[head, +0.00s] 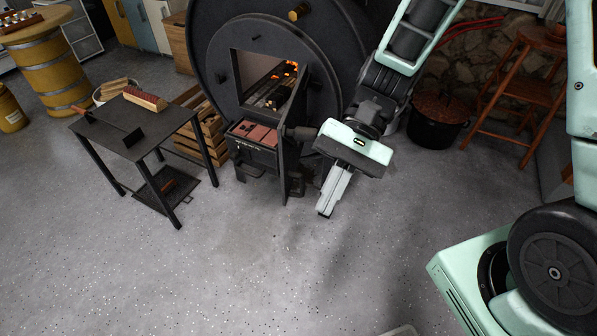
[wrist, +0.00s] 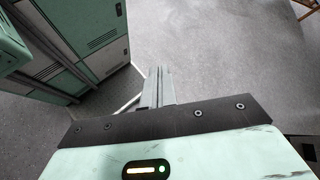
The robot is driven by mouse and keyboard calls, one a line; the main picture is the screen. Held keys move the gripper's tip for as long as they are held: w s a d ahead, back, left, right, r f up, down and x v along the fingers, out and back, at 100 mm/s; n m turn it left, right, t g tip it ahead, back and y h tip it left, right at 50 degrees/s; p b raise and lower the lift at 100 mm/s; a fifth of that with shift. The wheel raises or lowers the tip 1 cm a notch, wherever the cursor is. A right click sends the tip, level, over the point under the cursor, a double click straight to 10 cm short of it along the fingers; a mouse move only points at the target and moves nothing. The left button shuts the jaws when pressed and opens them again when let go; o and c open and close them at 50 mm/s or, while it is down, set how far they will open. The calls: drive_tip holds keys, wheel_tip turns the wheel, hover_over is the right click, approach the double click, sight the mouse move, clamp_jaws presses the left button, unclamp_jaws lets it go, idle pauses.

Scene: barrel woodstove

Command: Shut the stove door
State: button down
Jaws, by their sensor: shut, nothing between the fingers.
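The black barrel woodstove (head: 214,60) stands at the back centre of the head view. Its door (head: 291,150) stands open, swung outward from the right side of the lit firebox and seen nearly edge-on. A dark handle (head: 300,132) sticks out from the door's right face, close to my gripper's body; I cannot tell whether they touch. My gripper (head: 325,212) is to the right of the door, its fingers pointing down toward the floor, closed together and empty. The closed fingers also show in the wrist view (wrist: 157,75); the door is not visible there.
A ledge with reddish bricks (head: 258,133) sits below the firebox opening. A black side table (head: 105,125) stands left of the stove, with a wooden crate (head: 205,135) between. A dark pot (head: 437,120) and wooden stool (head: 520,90) are at right. The front floor is clear.

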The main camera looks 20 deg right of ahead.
drive_tip(key=w+d+f+m+t+y+b, duration=0.3)
drive_tip(key=w+d+f+m+t+y, duration=0.15)
drive_tip(key=w+f+m+y, duration=0.4)
drive_tip(key=m+t+h+b, duration=0.1)
drive_tip(key=m+t+b, duration=0.2)
drive_tip(key=m+t, duration=0.85)
approach(287, 162)
drive_tip(key=shift+n, duration=0.5)
drive_tip(key=x, duration=0.7)
drive_tip(key=shift+s+r+p, duration=0.2)
drive_tip(key=shift+p, duration=0.15)
